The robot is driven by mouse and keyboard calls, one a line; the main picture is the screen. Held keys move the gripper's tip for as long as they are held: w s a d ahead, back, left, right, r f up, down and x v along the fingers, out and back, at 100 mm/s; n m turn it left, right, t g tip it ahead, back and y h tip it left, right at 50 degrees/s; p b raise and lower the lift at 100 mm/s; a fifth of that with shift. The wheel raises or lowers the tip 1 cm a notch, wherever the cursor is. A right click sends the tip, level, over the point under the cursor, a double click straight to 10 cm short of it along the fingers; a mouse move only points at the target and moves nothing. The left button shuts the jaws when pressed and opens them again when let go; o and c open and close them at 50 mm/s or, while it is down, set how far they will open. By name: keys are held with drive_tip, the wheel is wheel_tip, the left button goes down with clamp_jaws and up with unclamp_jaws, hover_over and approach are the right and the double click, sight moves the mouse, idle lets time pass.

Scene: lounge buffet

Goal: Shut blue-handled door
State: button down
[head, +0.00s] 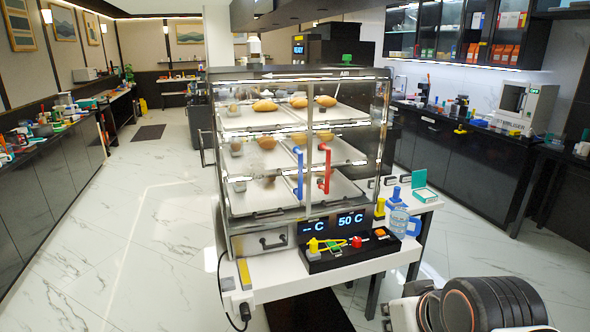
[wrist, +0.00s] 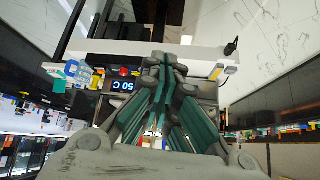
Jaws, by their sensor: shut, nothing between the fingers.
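A glass display cabinet (head: 250,222) stands on a white table in the head view. The blue handle (head: 299,172) is an upright bar on the left front door. The red handle (head: 325,168) is on the right front door, close beside it. The glass is clear, so I cannot tell whether the blue-handled door stands slightly ajar. My gripper (wrist: 164,66) is shut and empty in the wrist view, with its fingers together, apart from both handles. I cannot make out the blue handle in the wrist view.
Counters line both sides.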

drive_tip(key=w+a+r+n+t+y+p, duration=0.1)
drive_tip(key=w+a+r+n+t+y, duration=0.25)
drive_tip(key=w, duration=0.95)
drive_tip(key=w+a+r+t+y+p, duration=0.15)
drive_tip(key=w+a+r+t, duration=0.35)
drive_tip(key=w, duration=0.8)
drive_tip(key=m+t+h, duration=0.1)
approach(308, 176)
drive_tip(key=b+x, duration=0.3)
drive_tip(key=x, duration=0.3)
drive_tip(key=shift+w+f, duration=0.1)
drive_tip(key=shift+w+a+b, duration=0.15)
drive_tip(key=shift+w+b, duration=0.15)
drive_tip(key=shift+w, duration=0.05)
drive_tip(key=shift+w+a, duration=0.1)
drive_tip(key=shift+w, duration=0.6)
